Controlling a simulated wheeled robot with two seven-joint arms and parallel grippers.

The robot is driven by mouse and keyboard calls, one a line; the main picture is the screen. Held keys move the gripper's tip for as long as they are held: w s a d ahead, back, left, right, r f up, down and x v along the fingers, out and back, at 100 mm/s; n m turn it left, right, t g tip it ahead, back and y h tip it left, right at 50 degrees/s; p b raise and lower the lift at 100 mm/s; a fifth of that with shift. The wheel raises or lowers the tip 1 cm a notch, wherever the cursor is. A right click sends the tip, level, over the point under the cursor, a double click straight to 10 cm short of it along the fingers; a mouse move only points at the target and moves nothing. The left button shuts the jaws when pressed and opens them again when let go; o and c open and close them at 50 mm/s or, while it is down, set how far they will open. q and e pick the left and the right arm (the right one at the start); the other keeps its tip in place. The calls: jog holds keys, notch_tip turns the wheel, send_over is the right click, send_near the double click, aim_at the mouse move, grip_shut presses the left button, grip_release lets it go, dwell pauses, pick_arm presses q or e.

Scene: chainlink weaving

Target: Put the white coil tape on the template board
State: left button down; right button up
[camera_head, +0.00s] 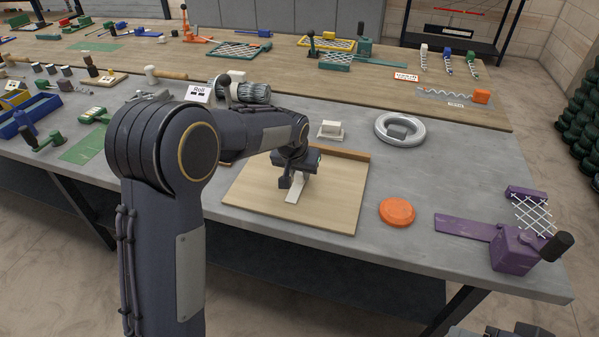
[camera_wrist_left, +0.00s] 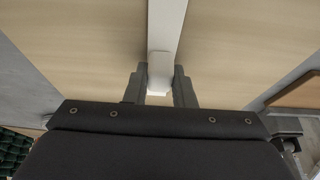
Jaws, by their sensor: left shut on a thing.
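The wooden template board (camera_head: 335,208) lies flat near the table's front edge, with a brown strip along its back edge. My left gripper (camera_head: 292,184) is over the middle of the board, pointing down. It is shut on the white coil tape (camera_head: 293,197), which shows as a flat white strip. In the left wrist view the tape (camera_wrist_left: 166,35) runs away between the two fingertips (camera_wrist_left: 158,84) with the board's wood (camera_wrist_left: 90,40) behind it. I cannot tell whether the tape touches the board. My right gripper is not clearly in view.
An orange disc (camera_head: 397,212) lies just right of the board. A purple crank tool (camera_head: 515,248) stands farther right. Bare grey table lies between the ring and the purple tool.

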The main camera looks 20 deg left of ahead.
pick_arm(q)
jog(key=c, duration=1.1)
grip_release()
jog(key=shift+f, duration=0.1)
jog(key=shift+c, duration=0.2)
jog(key=v, duration=1.2)
jog(key=s+a+n+h, duration=0.1)
jog(key=s+a+h, duration=0.35)
jog(key=s, duration=1.15)
jog(key=s+d+f+n+t, duration=0.1)
jog(key=s+f, duration=0.3)
jog(key=s, duration=1.1)
jog(key=shift+s+f+y, duration=0.15)
jog(key=shift+f+y, duration=0.05)
jog(key=shift+y, duration=0.25)
